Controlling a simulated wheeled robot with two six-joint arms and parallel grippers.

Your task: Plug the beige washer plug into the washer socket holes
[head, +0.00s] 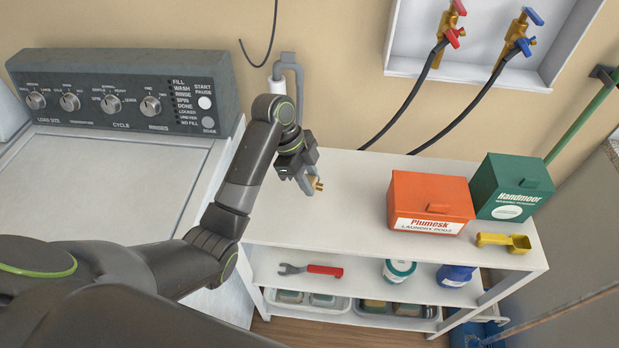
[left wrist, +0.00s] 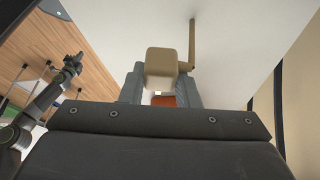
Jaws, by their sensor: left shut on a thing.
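My left gripper (head: 311,184) is shut on the beige washer plug (head: 318,186), above the left part of the white shelf top. In the left wrist view the plug (left wrist: 166,62) is a beige block between the fingers, with a beige cord-like piece (left wrist: 191,42) bending away from it. The fingers hide part of the plug. I cannot make out the washer socket holes in either view. In the left wrist view, my right arm's far end (left wrist: 72,64) shows small at the left; its jaws are too small to read.
The washer's control panel (head: 120,92) is at left. An orange box (head: 430,200), green box (head: 510,187) and yellow scoop (head: 503,242) stand on the right of the shelf (head: 350,190). A grey pipe (head: 289,62) and black cord (head: 260,60) are at the wall.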

